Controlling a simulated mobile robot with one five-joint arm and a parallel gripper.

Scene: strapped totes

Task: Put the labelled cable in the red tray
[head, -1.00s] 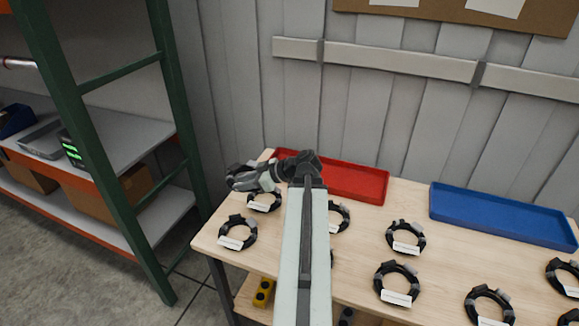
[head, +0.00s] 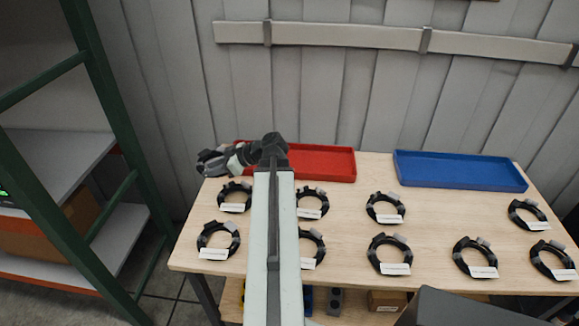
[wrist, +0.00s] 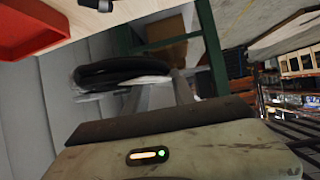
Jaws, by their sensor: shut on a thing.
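My gripper (head: 222,161) is at the table's back left corner, just left of the red tray (head: 325,163). It is shut on a black cable coil (wrist: 115,72), which shows in the wrist view with a pale label along its lower side. The label's writing cannot be read. In the head view the held cable (head: 207,161) is a dark, partly hidden shape. The red tray also shows at the top left of the wrist view (wrist: 28,28). Its visible floor is empty; my arm covers its left part.
Several black cable coils with white tags lie on the wooden table (head: 345,225), including one coil (head: 388,254) at front centre. An empty blue tray (head: 460,170) is at the back right. A green-framed shelf (head: 100,180) stands left. A panelled wall is behind the table.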

